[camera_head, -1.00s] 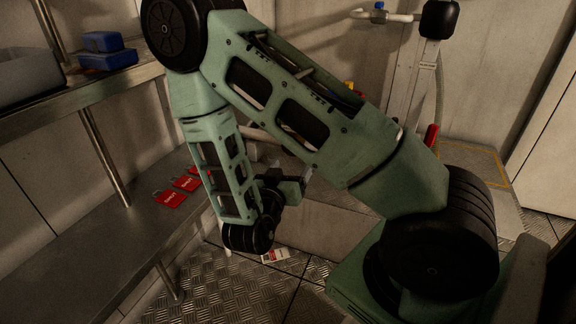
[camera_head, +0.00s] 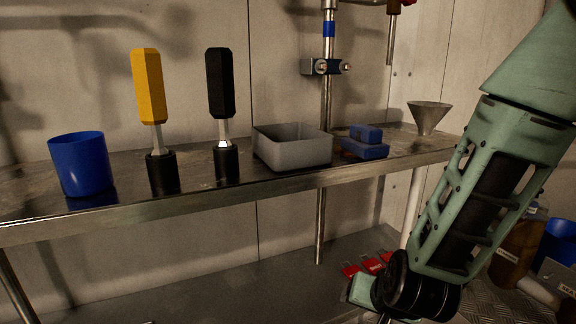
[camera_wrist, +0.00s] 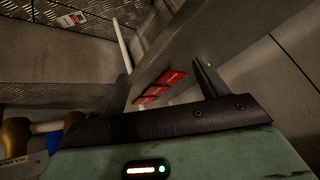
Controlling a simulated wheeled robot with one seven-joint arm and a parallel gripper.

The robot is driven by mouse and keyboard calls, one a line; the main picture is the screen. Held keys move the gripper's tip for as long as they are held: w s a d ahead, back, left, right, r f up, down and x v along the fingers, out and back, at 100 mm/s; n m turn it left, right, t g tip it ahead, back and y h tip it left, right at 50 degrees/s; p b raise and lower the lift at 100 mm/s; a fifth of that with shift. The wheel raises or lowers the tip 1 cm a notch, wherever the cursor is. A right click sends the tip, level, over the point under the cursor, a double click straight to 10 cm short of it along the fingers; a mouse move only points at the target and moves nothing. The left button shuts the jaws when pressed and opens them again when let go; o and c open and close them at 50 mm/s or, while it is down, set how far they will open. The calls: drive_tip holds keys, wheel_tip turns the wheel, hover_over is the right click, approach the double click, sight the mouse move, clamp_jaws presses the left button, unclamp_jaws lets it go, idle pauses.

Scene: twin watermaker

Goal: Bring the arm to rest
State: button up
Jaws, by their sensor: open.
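My green and black arm (camera_head: 495,185) comes down along the right side of the head view, with its black wrist joint at the bottom. My gripper (camera_wrist: 163,80) shows in the wrist view with its two dark fingers spread apart and nothing held between them. Beyond the fingers, red tags (camera_wrist: 160,87) lie on a grey surface. They also show in the head view (camera_head: 372,263) on the lower shelf, just behind the wrist. The fingertips are not clear in the head view.
A metal shelf (camera_head: 225,187) holds a blue cup (camera_head: 80,164), a yellow-handled tool (camera_head: 149,85), a black-handled tool (camera_head: 219,83), a grey bin (camera_head: 291,150), blue blocks (camera_head: 364,146) and a funnel (camera_head: 428,117). Brown and blue containers stand at the lower right, close to my arm.

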drive_tip(key=s+a+r+n+g+y, duration=0.35)
drive_tip(key=s+a+r+n, duration=0.3)
drive_tip(key=s, duration=0.35)
drive_tip(key=s+d+r+n+g+h+p, duration=0.1)
drive_tip(key=s+d+r+n+g, duration=0.15)
drive_tip(key=s, duration=0.25)
drive_tip(key=s+d+r+n+g+h+p, duration=0.1)
drive_tip(key=s+r+n+h, duration=0.1)
drive_tip(key=s+n, duration=0.15)
wheel_tip(320, 180, up, 38)
drive_tip(key=s+p, duration=0.1)
drive_tip(key=p, duration=3.6)
drive_tip(key=shift+s+d+r+m+p, duration=0.15)
drive_tip(key=shift+s+d+m+p, duration=0.15)
drive_tip(key=shift+d+m, duration=0.1)
drive_tip(key=shift+o, duration=1.4)
